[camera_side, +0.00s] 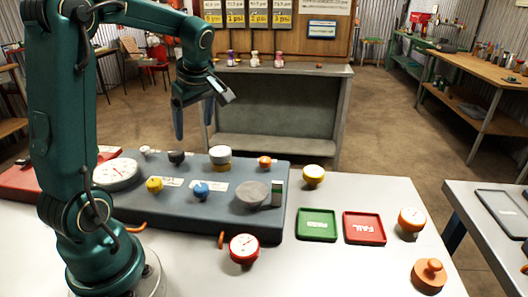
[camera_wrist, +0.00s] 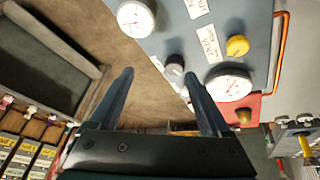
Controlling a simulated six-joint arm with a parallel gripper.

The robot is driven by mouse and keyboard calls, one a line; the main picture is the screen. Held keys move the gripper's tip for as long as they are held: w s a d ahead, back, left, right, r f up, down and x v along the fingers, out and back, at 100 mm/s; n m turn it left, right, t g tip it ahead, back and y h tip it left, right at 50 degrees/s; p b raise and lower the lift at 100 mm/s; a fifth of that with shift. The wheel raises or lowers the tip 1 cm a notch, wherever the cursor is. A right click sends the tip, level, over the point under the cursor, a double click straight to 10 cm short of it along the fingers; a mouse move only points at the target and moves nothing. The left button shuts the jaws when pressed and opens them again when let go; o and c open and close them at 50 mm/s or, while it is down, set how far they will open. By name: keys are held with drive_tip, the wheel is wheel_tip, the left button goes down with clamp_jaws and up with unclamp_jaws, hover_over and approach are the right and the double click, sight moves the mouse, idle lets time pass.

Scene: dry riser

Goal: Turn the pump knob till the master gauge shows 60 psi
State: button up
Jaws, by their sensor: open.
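A blue-grey panel (camera_side: 225,218) carries several coloured knobs and gauges; its labels are too small to read. A large white gauge (camera_side: 116,173) sits at the panel's left end; it also shows in the wrist view (camera_wrist: 228,84), its reading not legible. A yellow knob (camera_side: 154,184), a blue knob (camera_side: 201,190) and a black knob (camera_side: 176,157) stand on the panel. I cannot tell which knob is the pump knob or which gauge is the master. My gripper (camera_side: 194,118) is open and empty above the panel's back edge. In the wrist view the black knob (camera_wrist: 174,65) appears between the fingertips.
A yellow-based gauge (camera_side: 220,155), an orange knob (camera_side: 265,162) and a grey disc (camera_side: 254,194) are also on the panel. A red gauge (camera_side: 244,248) stands in front. Green (camera_side: 317,224) and red (camera_side: 364,227) trays lie right.

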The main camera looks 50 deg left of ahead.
drive_tip(key=s+d+r+m+t+h, duration=0.15)
drive_tip(key=d+r+m+t, duration=0.25)
drive_tip(key=d+m, duration=0.55)
drive_tip(key=s+d+f+m+h, duration=0.1)
drive_tip(key=s+d+m, duration=0.2)
drive_tip(key=d, duration=0.3)
drive_tip(key=s+d+f+m+t+h, duration=0.1)
drive_tip(key=s+d+f+m+h, duration=0.1)
drive_tip(key=d+m, duration=0.3)
drive_tip(key=shift+s+d, duration=0.5)
drive_tip(key=shift+s, duration=0.35)
drive_tip(key=shift+n, duration=0.25)
